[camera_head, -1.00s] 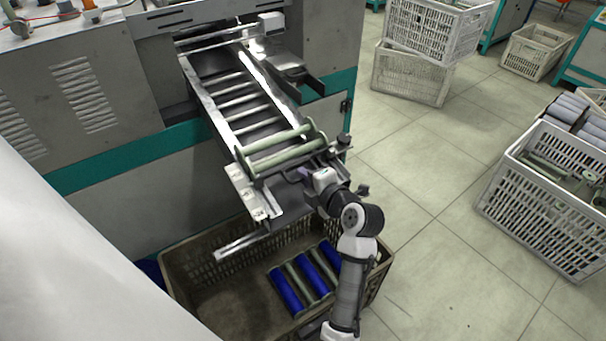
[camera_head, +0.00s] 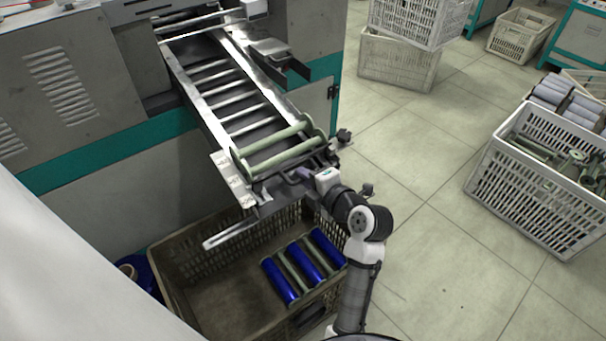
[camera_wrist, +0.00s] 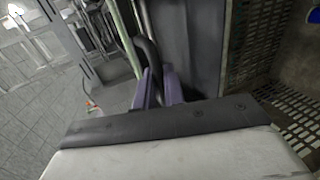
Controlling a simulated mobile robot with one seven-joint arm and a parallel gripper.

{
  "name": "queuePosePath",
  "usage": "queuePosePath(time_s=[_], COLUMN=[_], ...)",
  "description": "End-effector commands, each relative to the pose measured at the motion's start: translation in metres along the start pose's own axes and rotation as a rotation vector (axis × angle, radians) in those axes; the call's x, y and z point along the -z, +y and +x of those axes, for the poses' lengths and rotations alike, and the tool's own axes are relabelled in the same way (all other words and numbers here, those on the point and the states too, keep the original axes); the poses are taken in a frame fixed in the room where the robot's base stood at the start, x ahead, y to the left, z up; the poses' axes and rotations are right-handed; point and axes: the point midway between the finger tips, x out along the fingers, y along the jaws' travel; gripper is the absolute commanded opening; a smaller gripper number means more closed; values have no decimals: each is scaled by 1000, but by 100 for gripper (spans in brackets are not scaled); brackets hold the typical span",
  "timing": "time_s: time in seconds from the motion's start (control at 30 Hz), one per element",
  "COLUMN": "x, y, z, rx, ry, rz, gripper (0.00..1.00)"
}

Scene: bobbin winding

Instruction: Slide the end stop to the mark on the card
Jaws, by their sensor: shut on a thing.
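The end stop (camera_head: 265,191) is a dark bar across the lower end of the sloping chute (camera_head: 180,78). My gripper (camera_head: 306,175) is at its right side, shut on its dark curved handle. In the wrist view, the purple-grey fingers (camera_wrist: 158,90) close around the handle (camera_wrist: 147,52). Two pale green bobbins (camera_head: 275,150) lie across the chute just above the end stop; I cannot tell whether they touch it. A pale strip (camera_head: 231,178) with small dark features lies along the chute's left edge. It may be the card; its mark is too small to make out.
A brown crate (camera_head: 165,285) stands below the chute with several blue and green bobbins (camera_head: 305,268). A long pale bar (camera_head: 230,235) juts out above it. White crates (camera_head: 545,200) stand at the right and back. The floor between is free.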

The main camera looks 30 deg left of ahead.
Motion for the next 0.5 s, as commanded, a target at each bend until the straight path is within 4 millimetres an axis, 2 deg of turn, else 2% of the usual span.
queuePosePath(time_s=[0.5], x=[0], y=[-15], z=[-22], rx=[4], ry=[-1], rz=[1], gripper=[0])
